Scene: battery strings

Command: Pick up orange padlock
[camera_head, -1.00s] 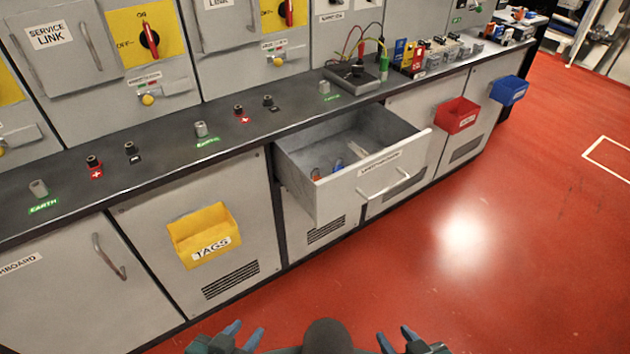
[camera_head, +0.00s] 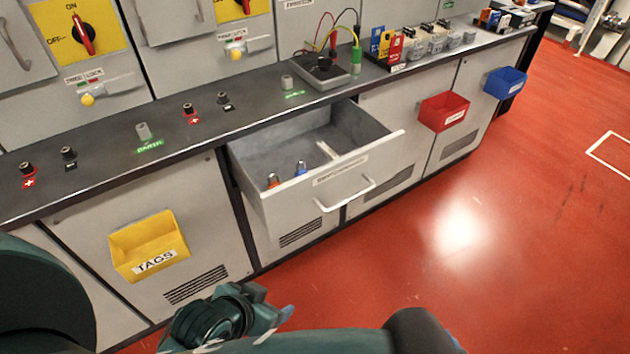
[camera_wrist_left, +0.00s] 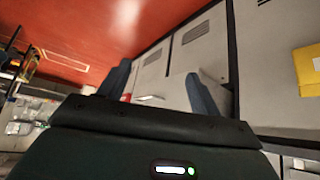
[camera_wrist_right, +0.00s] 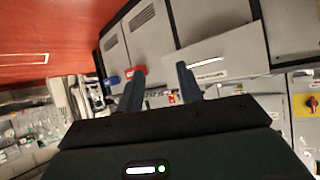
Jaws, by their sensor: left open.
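The orange padlock (camera_head: 272,181) is small and lies inside the open grey drawer (camera_head: 325,192), near its left front corner. A blue padlock (camera_head: 301,168) is to its right. My left gripper (camera_head: 274,322) is low in the head view, in front of and below the drawer, apart from the padlock. In the left wrist view its two fingers (camera_wrist_left: 160,88) are spread with nothing between them. My right gripper is mostly hidden in the head view behind my arm. In the right wrist view its fingers (camera_wrist_right: 160,88) are apart and empty. Neither wrist view clearly shows the orange padlock.
A yellow TAGS bin (camera_head: 148,246) hangs left of the drawer. Red (camera_head: 444,111) and blue (camera_head: 505,83) bins hang to its right. The dark worktop (camera_head: 240,115) above carries terminals and a test box (camera_head: 326,74). The red floor in front is clear.

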